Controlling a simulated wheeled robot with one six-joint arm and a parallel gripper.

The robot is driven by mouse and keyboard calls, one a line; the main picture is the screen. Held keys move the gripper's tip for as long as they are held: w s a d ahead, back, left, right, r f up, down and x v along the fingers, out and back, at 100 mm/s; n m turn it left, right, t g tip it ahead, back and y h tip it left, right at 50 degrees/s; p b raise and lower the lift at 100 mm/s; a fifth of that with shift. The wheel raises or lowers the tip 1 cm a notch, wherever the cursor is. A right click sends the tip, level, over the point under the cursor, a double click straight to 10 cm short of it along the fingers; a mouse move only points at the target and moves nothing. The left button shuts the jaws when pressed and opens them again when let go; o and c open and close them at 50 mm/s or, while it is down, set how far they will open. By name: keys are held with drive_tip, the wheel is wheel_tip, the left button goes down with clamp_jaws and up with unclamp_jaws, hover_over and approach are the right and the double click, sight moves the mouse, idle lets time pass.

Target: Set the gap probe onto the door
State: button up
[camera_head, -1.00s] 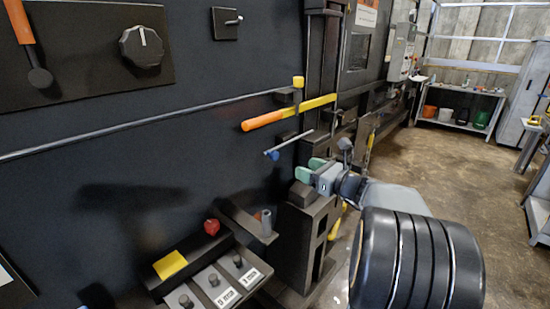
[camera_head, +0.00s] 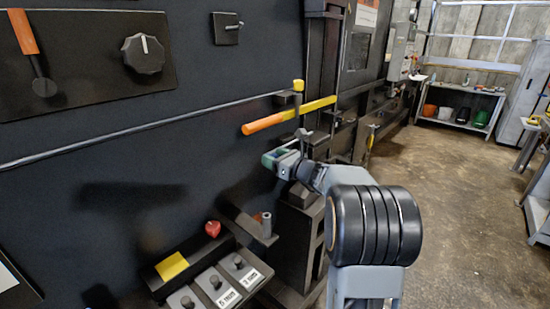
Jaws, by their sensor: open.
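My gripper (camera_head: 272,158) is open, with green fingertips pointing left toward the dark front of the compactor (camera_head: 110,165). It is below the orange end of the yellow lever (camera_head: 290,115). I cannot make out the rod with a blue end seen earlier in this spot; my gripper covers that area. Whether that rod is the gap probe, I cannot tell. A small grey cylinder (camera_head: 266,226) stands on a bracket below my gripper. I cannot tell which part of the dark front is the door.
A long grey bar (camera_head: 140,131) runs across the dark front. Below are a red knob (camera_head: 212,228), a yellow plate (camera_head: 172,266) and several switches. A panel with a dial (camera_head: 143,53) and orange handle (camera_head: 23,32) is upper left. The floor (camera_head: 450,190) on the right is mostly clear.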

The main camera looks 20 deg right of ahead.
drive_tip(key=shift+c, duration=0.2)
clamp_jaws()
idle(0.4)
